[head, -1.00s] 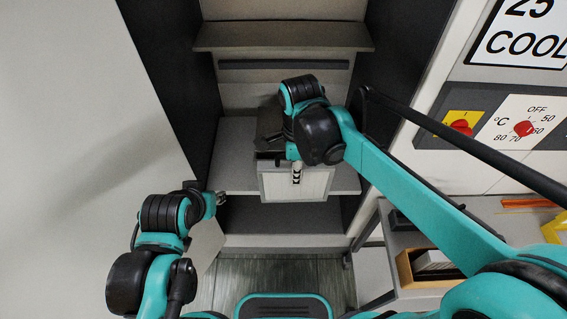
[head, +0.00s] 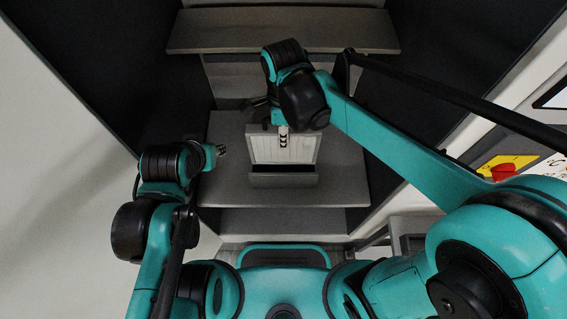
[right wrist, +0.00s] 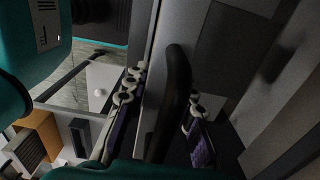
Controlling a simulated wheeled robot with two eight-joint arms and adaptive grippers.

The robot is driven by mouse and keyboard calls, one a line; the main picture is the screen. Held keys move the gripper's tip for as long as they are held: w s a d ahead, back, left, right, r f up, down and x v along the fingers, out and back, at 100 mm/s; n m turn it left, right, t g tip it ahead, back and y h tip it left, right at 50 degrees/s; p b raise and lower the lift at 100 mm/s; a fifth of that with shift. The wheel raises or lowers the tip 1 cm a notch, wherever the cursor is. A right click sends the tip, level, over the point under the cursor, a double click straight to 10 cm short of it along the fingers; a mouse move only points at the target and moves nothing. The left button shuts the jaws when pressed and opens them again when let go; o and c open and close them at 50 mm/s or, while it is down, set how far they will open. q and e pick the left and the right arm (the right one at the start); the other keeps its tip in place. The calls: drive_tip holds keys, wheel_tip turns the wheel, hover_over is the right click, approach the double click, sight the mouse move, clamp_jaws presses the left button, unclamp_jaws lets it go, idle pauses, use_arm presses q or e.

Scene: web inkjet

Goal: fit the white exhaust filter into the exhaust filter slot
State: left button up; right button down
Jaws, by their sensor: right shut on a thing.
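The white exhaust filter (head: 300,150), a pale box with a ribbed face, is in the middle of the head view. My right gripper (head: 283,138) is shut on it at its upper middle and holds it in front of the recess's back wall, above the grey shelf. A dark strip (head: 283,181) shows directly under the filter; I cannot tell whether it is the slot. In the right wrist view, my right gripper's fingers (right wrist: 165,105) lie beside a grey surface. My left gripper (head: 218,150) is left of the filter, apart from it; its jaws are too small to read.
An upper ledge (head: 200,32) crosses the recess above my right arm. The grey lower shelf (head: 340,185) is bare to the right of the filter. Dark side walls (head: 415,90) bound the recess. A yellow and red switch (head: 505,166) is on the panel at right.

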sight(283, 163)
wheel_tip(283, 163, down, 11)
drive_tip(key=b, duration=0.3)
drive_tip(key=shift+f, duration=0.15)
wheel_tip(283, 163, down, 4)
drive_tip(key=shift+f+b, duration=0.1)
drive_tip(key=shift+b, duration=0.85)
drive_tip(key=shift+f, duration=0.1)
drive_tip(key=c, duration=1.3)
unclamp_jaws()
drive_tip(key=shift+o, duration=0.2)
drive_tip(key=shift+r, duration=0.2)
